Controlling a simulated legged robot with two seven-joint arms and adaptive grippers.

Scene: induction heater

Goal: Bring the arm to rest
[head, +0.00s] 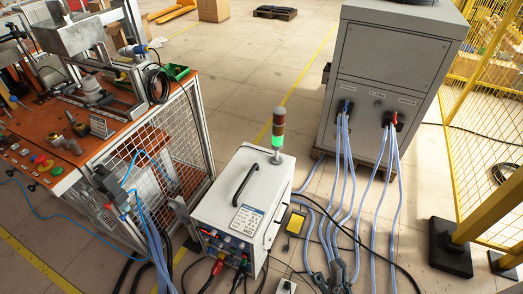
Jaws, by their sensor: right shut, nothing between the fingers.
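My right gripper (334,276) shows at the bottom edge of the head view, right of the middle. It looks dark grey, its fingers are together and I see nothing held in it. It is to the right of the white power unit (243,200), apart from it, with pale blue hoses showing close around it. Most of my right arm is outside the picture. My left gripper is not in view.
A grey cabinet (385,75) stands behind, with hoses running down to the floor. An orange-topped workbench (60,125) with a mesh side stands left. A signal tower (278,128) lit green stands on the power unit. A yellow fence (480,75) is right. Cables lie on the floor.

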